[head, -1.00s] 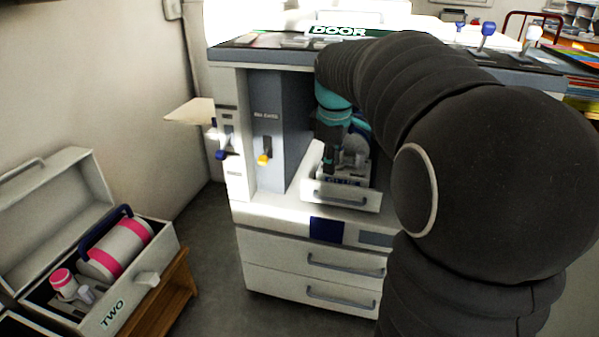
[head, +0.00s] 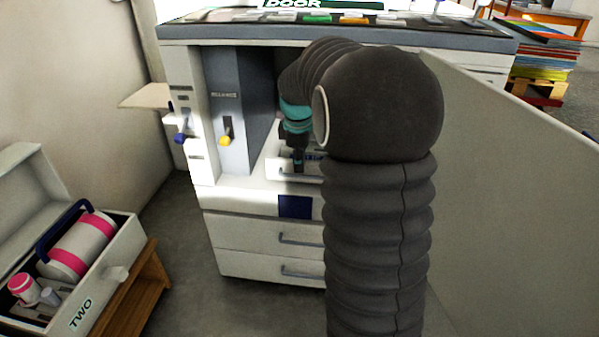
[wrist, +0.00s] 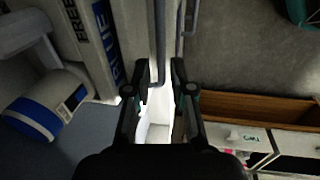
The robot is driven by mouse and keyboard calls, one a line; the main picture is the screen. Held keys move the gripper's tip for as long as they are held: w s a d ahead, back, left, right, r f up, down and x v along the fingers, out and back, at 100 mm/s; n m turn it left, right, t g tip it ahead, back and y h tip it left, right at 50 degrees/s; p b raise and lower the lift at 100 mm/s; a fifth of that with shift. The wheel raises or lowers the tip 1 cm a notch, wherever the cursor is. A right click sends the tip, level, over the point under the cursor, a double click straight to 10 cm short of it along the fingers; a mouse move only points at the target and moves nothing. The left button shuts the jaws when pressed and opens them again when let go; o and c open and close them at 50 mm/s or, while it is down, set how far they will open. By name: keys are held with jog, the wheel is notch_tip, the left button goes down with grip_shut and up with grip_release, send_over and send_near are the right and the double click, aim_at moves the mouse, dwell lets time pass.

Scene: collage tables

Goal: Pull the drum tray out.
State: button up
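The drum tray (head: 280,170) sits in the open front bay of the white printer, its pale front and grey handle partly hidden by my arm in the head view. In the wrist view its handle bar (wrist: 157,40) runs between the two fingers of my gripper (wrist: 160,70). The fingers stand apart on either side of the bar, with gaps showing. A blue and white drum (wrist: 40,112) and a panel lettered BLUE (wrist: 110,45) show at the left. My gripper (head: 298,162) is at the tray front in the head view.
A large open door panel (head: 510,190) stands to the right of the printer (head: 200,200). A case lettered TWO (head: 110,290) with a pink-banded drum sits on a wooden stand at the left. Drawers (head: 245,237) are below the bay. Floor shows between stand and printer.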

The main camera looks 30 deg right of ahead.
aim_at(300, 175)
jog(key=shift+w+d+f, duration=0.1)
jog(key=shift+w+f, duration=0.05)
jog(key=shift+f, duration=0.75)
jog(key=shift+w+d+f, duration=0.1)
jog(key=shift+f, duration=0.8)
grip_shut()
